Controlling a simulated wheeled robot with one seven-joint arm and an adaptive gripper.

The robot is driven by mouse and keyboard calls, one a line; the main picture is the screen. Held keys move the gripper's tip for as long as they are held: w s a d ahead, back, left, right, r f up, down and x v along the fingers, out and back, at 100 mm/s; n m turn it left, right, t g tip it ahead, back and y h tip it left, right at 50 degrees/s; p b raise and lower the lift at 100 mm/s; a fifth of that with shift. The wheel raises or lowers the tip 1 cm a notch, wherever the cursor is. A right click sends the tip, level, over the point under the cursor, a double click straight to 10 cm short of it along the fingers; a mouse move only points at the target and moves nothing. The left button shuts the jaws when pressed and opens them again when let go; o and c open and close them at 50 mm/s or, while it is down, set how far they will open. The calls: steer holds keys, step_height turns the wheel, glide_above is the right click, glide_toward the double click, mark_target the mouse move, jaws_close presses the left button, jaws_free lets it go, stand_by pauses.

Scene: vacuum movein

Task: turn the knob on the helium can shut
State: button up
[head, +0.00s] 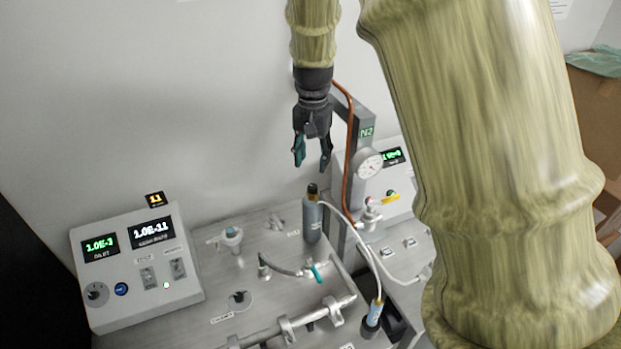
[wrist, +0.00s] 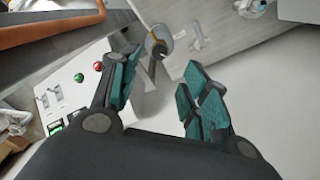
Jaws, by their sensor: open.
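The helium can (head: 312,222) is a slim grey cylinder standing upright on the metal bench, with a dark knob (head: 312,190) on top. Its small label is too blurred to read. My gripper (head: 313,162) hangs above the can, fingers pointing down, apart from the knob. The jaws are open with nothing between them. In the wrist view the can (wrist: 152,36) shows from above, with its dark knob (wrist: 158,52) near the gap between the teal-padded fingertips (wrist: 162,72).
A grey post with an N2 sign (head: 366,132), a gauge (head: 369,162) and an orange hose (head: 348,170) stands close right of the can. A control box (head: 135,265) sits at the left. Pipes and a teal-handled valve (head: 317,272) lie in front.

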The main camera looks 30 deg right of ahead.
mark_target(313, 186)
steer(key=shift+d+f+p, duration=0.1)
steer(key=shift+f+p, duration=1.45)
steer(key=shift+f, duration=2.8)
jaws_close()
steer(key=shift+n, duration=1.1)
jaws_free()
